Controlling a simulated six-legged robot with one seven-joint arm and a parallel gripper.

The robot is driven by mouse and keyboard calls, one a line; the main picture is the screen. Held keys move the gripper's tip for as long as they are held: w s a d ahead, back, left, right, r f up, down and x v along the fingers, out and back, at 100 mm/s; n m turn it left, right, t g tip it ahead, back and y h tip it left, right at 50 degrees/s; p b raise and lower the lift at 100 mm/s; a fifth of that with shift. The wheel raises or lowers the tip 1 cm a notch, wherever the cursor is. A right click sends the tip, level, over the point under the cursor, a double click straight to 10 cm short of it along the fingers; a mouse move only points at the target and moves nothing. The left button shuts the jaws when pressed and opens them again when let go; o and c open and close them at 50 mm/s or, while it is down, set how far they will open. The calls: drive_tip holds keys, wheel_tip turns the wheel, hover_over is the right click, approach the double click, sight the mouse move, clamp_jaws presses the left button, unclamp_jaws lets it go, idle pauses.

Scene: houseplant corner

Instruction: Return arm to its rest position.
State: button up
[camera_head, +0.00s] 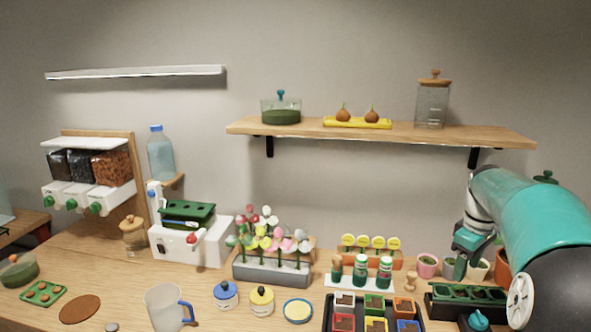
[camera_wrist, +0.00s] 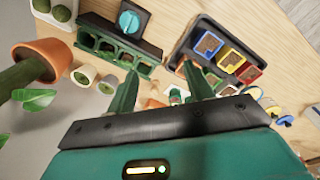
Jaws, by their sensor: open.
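My gripper (camera_wrist: 160,84) shows in the wrist view with its two green fingers apart and nothing between them. In the head view my gripper (camera_head: 460,266) points down at the right side of the table, close to the small pots. My teal arm comes in from the right edge and hides part of the table's right end. In the wrist view the fingers are over the table between a green planter box (camera_wrist: 113,50) and a dark tray of coloured cups (camera_wrist: 222,52). I cannot tell their exact height above the table.
The wooden table (camera_head: 120,290) is crowded. A terracotta pot (camera_wrist: 45,62) with a plant is near my gripper's left in the wrist view. A pink pot (camera_head: 427,266) stands beside it in the head view. A wooden shelf (camera_head: 400,130) hangs above; the wall space between is clear.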

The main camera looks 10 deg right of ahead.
drive_tip(key=s+a+r+m+t, duration=0.1)
drive_tip(key=s+a+r, duration=0.15)
drive_tip(key=a, duration=0.65)
drive_tip(key=s+a+r+m+t, duration=0.15)
drive_tip(key=s+a, duration=0.25)
drive_tip(key=a, duration=0.6)
drive_tip(key=s+a+f+m+t, duration=0.2)
drive_tip(key=s+a+f, duration=0.2)
drive_tip(key=s+a, duration=0.8)
drive_tip(key=shift+s+a+f+y, duration=0.2)
drive_tip(key=shift+s+y, duration=0.2)
drive_tip(key=shift+s, duration=0.1)
drive_tip(key=shift+m+t, duration=0.25)
